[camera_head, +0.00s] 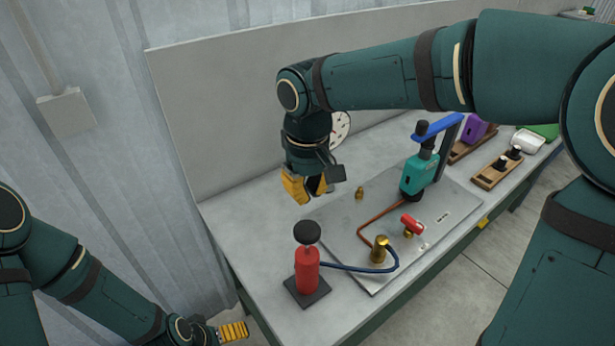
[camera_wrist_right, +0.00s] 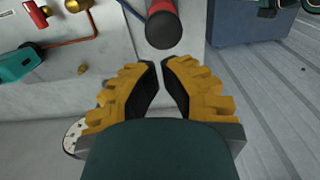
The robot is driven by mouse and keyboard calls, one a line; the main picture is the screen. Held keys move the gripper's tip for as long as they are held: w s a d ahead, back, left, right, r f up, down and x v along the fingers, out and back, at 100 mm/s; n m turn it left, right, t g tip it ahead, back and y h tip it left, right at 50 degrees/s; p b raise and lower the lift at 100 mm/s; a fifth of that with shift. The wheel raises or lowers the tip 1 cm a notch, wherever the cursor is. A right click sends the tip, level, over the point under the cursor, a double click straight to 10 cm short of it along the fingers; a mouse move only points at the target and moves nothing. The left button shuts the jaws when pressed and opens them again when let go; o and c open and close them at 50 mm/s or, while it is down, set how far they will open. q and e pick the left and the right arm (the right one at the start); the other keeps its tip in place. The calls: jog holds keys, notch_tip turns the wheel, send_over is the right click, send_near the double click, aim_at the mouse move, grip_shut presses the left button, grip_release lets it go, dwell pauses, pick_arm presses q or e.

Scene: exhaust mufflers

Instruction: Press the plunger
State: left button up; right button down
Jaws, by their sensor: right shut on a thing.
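The plunger is a black round knob (camera_head: 307,232) on top of a red upright cylinder (camera_head: 307,272), which stands on a dark square base on the bench. In the right wrist view the knob (camera_wrist_right: 163,30) sits just beyond the fingertips, apart from them. My right gripper (camera_head: 306,195) points down, behind and above the knob. Its yellow fingers (camera_wrist_right: 163,62) are brought close together at the tips; I cannot make out anything between them. My left gripper (camera_head: 232,331) is low at the left, off the bench's front; its fingers are partly hidden.
A blue hose (camera_head: 345,269) runs from the cylinder to a brass fitting (camera_head: 380,249) on a metal plate (camera_head: 345,230). A red-handled valve (camera_head: 411,225) and a teal tool with a blue lever (camera_head: 420,172) stand there. A back panel (camera_head: 220,110) bounds the bench.

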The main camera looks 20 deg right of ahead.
aim_at(307, 225)
pick_arm(q)
jog(key=shift+s+f+b, duration=0.1)
jog(key=shift+f+b, duration=0.4)
jog(key=shift+f, duration=0.2)
pick_arm(e)
notch_tip(307, 225, down, 8)
jog(key=shift+f, duration=0.1)
notch_tip(307, 225, down, 6)
jog(key=b, duration=0.3)
jog(key=shift+r, duration=0.2)
pick_arm(q)
jog(key=f, duration=0.1)
jog(key=s+f, duration=0.1)
jog(key=f, duration=0.1)
jog(key=shift+d, duration=0.15)
pick_arm(e)
jog(key=shift+s, duration=0.1)
jog(key=shift+r, duration=0.1)
jog(key=shift+r, duration=0.25)
notch_tip(307, 225, up, 5)
jog(key=p, duration=0.4)
pick_arm(q)
jog(key=r, duration=0.5)
jog(key=shift+w+a+p, duration=0.2)
jog(key=shift+w+p, duration=0.05)
jog(key=shift+p, duration=0.15)
pick_arm(e)
notch_tip(307, 225, up, 9)
jog(key=shift+f, duration=0.2)
